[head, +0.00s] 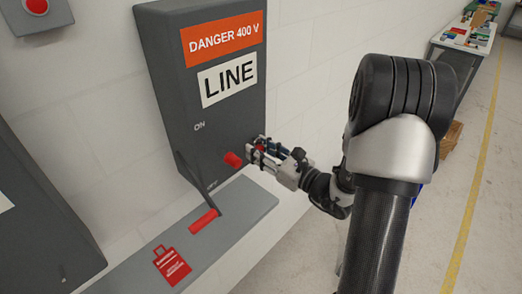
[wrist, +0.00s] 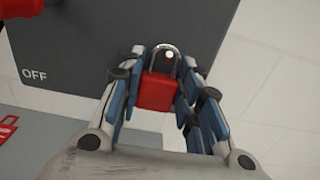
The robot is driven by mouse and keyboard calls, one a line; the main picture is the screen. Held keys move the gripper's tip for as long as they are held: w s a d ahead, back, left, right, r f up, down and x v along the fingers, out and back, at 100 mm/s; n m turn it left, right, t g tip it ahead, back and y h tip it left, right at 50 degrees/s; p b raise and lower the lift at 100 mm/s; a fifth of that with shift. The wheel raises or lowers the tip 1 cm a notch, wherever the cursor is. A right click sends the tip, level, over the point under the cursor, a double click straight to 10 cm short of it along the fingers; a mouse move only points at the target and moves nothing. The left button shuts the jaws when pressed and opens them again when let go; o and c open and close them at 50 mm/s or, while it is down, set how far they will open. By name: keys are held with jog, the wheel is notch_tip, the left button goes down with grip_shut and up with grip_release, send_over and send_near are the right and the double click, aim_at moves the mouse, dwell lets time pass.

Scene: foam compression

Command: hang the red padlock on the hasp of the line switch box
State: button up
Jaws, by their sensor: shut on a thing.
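The hasp is not clearly seen.
A lever with a red handle (head: 205,221) hangs low by the OFF mark. A red tag (head: 172,266) lies on the grey ledge (head: 250,207). A red button box (head: 38,10) is at upper left.

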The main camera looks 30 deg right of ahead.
jog(key=o, duration=1.2)
